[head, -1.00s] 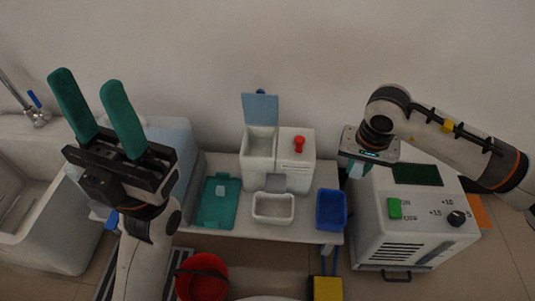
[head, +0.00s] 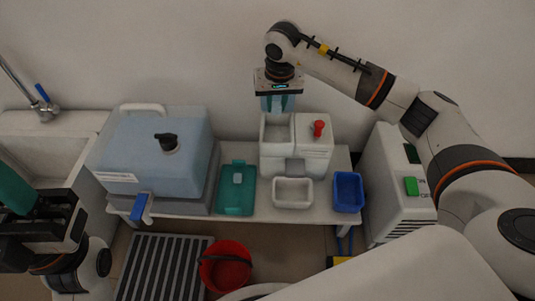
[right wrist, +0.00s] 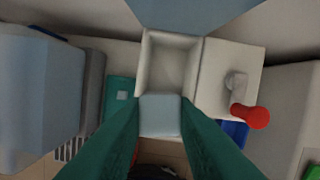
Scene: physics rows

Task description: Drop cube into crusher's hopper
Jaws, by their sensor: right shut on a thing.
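The crusher is a white box with a red knob (head: 318,129) on top and an open square hopper (head: 276,130) on its left side. In the right wrist view the hopper (right wrist: 168,62) looks empty, with its blue lid (right wrist: 195,12) raised at the back. My right gripper (head: 278,103) is above the hopper, pointing down. Its green fingers are shut on a pale grey-blue cube (right wrist: 160,115), which overlaps the hopper's near edge in the wrist view. My left gripper (head: 18,195) is partly cut off at the left edge, away from the crusher.
A white bin (head: 293,192) stands before the crusher, with a blue bin (head: 348,191) to its right. A red bucket (head: 225,266) stands on the floor.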

